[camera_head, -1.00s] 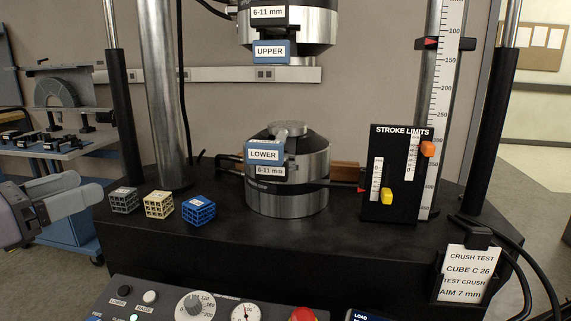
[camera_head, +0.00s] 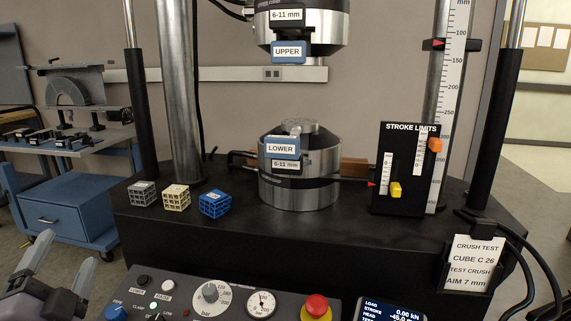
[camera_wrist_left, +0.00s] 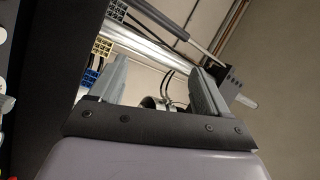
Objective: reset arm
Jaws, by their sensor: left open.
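My left gripper (camera_head: 62,275) is at the lower left corner of the head view, low and left of the black machine bed. Its two grey fingers are apart and hold nothing. In the left wrist view the same gripper (camera_wrist_left: 158,85) shows open, with the machine's parts seen between and beyond its fingers. My right gripper is in neither view.
A grey cube (camera_head: 142,194), a cream cube (camera_head: 176,197) and a blue cube (camera_head: 215,203) sit in a row on the machine bed (camera_head: 330,235). The lower platen (camera_head: 300,185) stands right of them. A control panel (camera_head: 190,300) and red button (camera_head: 316,306) lie in front.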

